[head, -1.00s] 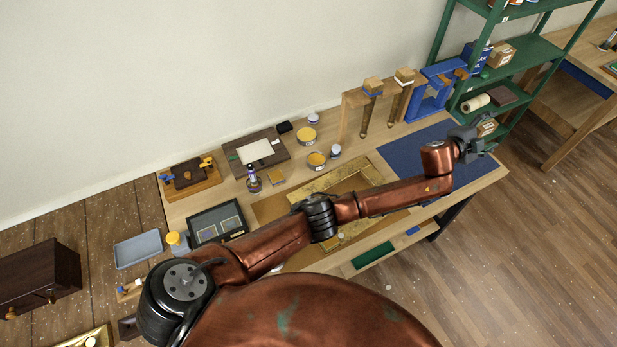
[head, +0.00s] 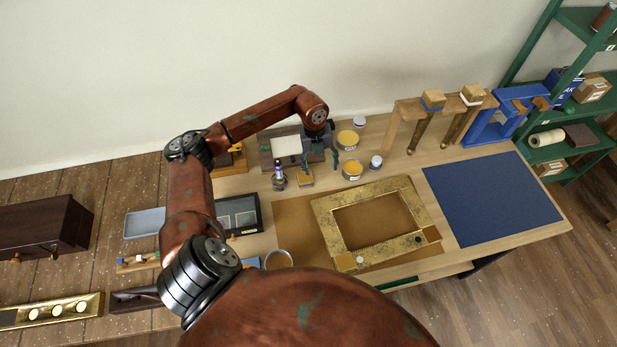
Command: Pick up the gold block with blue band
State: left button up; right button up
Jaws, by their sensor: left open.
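A small gold block (head: 305,179) lies on the wooden table behind the gilt frame, beside a dark bottle. A thin bluish strip seems to show on it, but it is too small to be sure. My left gripper (head: 320,160) points down just behind and to the right of this block. Its fingers are apart, with nothing visible between them, and one finger partly overlaps the block's back edge in the picture. I cannot tell whether they touch. My right gripper is not in view.
The bottle (head: 279,177) stands left of the block and an open yellow tin (head: 352,170) stands right. The gilt frame (head: 342,247) lies in front on a brown sheet. A rack (head: 402,117) holds two tan-headed tools, one blue-banded. The blue mat (head: 490,200) is clear.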

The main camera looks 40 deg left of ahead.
pick_arm(q)
jog(key=y, duration=0.1)
send_over(305, 177)
jog(key=w, duration=0.1)
jog(key=shift+w+d+f+n+g, duration=0.1)
jog(key=shift+d+f+n+g, duration=0.05)
jog(key=shift+f+n+g, duration=0.2)
jog(key=shift+s+f, duration=0.2)
jog(key=shift+f, duration=0.7)
jog(key=f, duration=0.2)
jog(key=s+f, duration=0.1)
jog(key=f, duration=0.1)
jog(key=shift+f, duration=0.35)
jog(key=shift+w+f, duration=0.1)
jog(key=shift+f, duration=0.4)
jog(key=c, duration=1.2)
jog(key=shift+r, duration=0.15)
jog(key=shift+c, duration=0.2)
